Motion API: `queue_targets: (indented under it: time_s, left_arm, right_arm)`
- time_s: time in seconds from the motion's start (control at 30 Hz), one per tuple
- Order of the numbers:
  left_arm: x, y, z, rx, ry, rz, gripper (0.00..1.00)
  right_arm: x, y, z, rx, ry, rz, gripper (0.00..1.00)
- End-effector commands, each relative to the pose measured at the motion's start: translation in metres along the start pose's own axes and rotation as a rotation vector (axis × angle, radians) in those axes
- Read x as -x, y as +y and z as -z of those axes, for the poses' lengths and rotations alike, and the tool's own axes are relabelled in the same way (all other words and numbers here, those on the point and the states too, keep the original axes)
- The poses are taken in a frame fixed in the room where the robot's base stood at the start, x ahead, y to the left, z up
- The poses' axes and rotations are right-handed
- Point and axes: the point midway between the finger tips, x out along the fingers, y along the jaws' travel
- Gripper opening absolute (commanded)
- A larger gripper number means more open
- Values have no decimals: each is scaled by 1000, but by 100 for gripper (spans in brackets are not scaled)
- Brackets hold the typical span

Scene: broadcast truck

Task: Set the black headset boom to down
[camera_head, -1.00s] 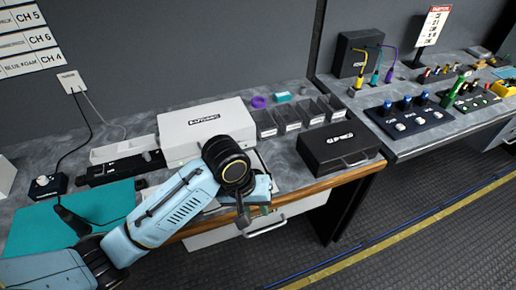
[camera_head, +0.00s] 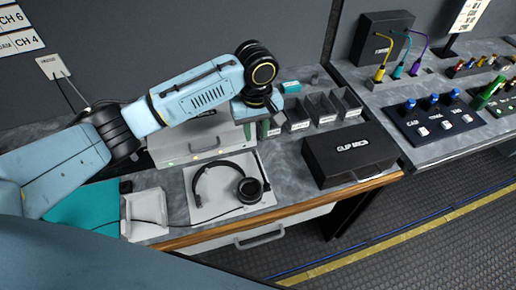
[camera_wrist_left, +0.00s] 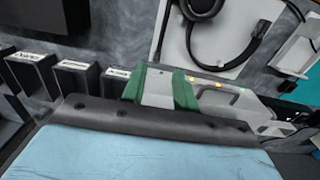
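The black headset (camera_head: 247,190) lies on a white mat (camera_head: 202,213) on the counter, with its headband arcing to the left of the ear cup. A thin dark boom (camera_head: 264,172) shows at the ear cup's right side. My right gripper is out of view.
A white case (camera_head: 190,145) stands behind the headset, partly hidden by my arm. A black case (camera_head: 352,155) and small bins (camera_head: 322,107) are to the right. A white tray (camera_head: 148,228) sits left of the mat. The button console (camera_head: 432,118) is farther right.

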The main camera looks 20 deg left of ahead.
Motion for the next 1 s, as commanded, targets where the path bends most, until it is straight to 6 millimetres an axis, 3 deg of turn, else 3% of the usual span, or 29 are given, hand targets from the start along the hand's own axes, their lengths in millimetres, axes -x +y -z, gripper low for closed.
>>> queue_targets:
  time_s: [0.07, 0.17, 0.43, 0.63, 0.9, 1.0]
  left_arm:
    - [-19, -1, 0, 0, -2, 3, 30]
    - [-42, -1, 0, 1, -1, 3, 30]
    - [-86, 0, 0, -1, 0, 1, 30]
    - [-98, 0, 0, -2, 1, 0, 30]
    - [-98, 0, 0, -2, 1, -1, 30]
    - [-98, 0, 0, -2, 1, -1, 16]
  right_arm:
    - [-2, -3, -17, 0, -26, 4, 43]
    - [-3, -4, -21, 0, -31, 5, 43]
    - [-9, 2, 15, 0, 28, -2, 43]
    - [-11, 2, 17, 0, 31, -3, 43]
    - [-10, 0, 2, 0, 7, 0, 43]
    - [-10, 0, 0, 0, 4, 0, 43]
